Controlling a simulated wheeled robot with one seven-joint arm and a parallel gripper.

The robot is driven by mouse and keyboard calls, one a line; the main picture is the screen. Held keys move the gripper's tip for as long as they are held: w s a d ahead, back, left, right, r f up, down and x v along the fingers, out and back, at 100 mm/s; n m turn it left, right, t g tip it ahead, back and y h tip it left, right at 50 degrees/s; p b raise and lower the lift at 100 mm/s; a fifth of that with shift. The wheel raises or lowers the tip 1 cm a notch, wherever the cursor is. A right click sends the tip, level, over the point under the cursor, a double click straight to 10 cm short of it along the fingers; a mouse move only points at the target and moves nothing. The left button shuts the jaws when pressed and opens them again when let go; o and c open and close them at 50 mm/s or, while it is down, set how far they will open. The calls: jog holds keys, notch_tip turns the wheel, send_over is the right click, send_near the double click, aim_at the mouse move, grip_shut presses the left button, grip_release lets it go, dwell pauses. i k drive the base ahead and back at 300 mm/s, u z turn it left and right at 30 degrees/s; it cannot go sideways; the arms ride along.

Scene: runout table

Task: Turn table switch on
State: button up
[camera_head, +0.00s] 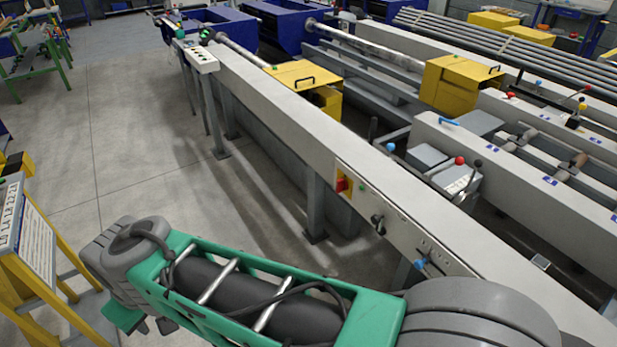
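The long grey runout table (262,98) runs from the upper left to the lower right. On its side panel is a red switch on a yellow plate (343,184), with a small green button (362,189) beside it. Further right on the same panel are a black knob (378,221) and a blue-tipped handle (421,263). I cannot tell which is the table switch or whether any is on. My green and grey arm crosses the bottom of the view, in front of the table.
A control box (201,59) stands at the table's far end. Yellow machine housings (304,75) sit along it, with more machinery to the right. A yellow-framed sign stand (35,245) is at the lower left. The concrete floor left of the table is clear.

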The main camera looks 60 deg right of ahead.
aim_at(342, 184)
jog(key=z, duration=0.55)
jog(key=i, duration=1.45)
jog(key=z, duration=0.7)
